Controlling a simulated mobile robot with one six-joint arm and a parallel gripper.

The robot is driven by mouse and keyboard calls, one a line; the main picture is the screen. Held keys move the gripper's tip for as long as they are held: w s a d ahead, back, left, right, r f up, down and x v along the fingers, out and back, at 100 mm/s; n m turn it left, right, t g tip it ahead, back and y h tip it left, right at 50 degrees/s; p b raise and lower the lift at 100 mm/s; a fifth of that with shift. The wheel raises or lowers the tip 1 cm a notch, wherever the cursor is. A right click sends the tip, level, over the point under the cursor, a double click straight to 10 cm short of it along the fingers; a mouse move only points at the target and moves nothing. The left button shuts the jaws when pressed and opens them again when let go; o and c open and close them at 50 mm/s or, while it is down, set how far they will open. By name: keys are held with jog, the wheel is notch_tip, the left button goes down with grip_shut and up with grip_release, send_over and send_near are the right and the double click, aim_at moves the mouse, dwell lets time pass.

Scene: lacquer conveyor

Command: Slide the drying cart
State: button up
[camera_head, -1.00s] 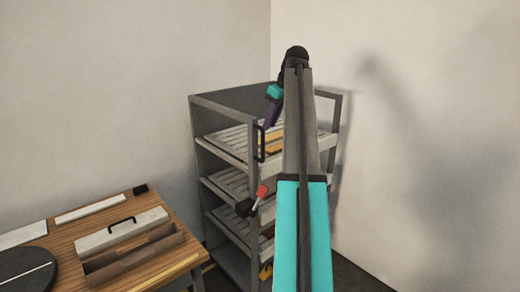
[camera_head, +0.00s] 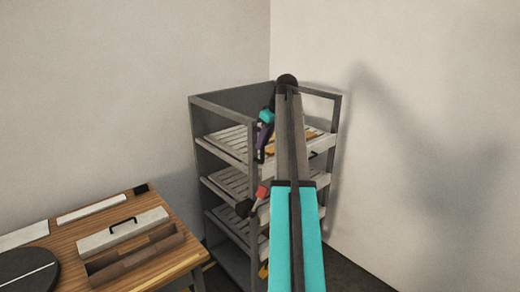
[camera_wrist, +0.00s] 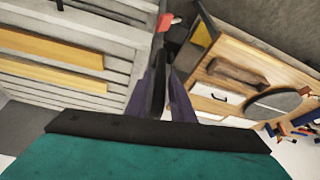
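The drying cart (camera_head: 222,105) is a tall grey frame with slatted shelves, standing in the corner in the head view. Its slatted shelf also shows in the wrist view (camera_wrist: 110,82). A black upright handle (camera_wrist: 158,85) is on the cart's near post; in the head view it is mostly covered by my gripper (camera_head: 260,146). My gripper's purple fingers (camera_wrist: 165,98) point at the handle and stand on either side of it, looking apart. Whether they touch it is not clear. My arm hides the cart's right front part.
Yellow-orange boards (camera_wrist: 50,50) lie on a cart shelf. Walls close in behind and right.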

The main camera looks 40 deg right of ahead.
jog(key=shift+p+x, duration=0.75)
jog(key=shift+x, duration=1.95)
jog(key=shift+c, duration=0.5)
grip_shut()
jog(key=shift+s, duration=0.1)
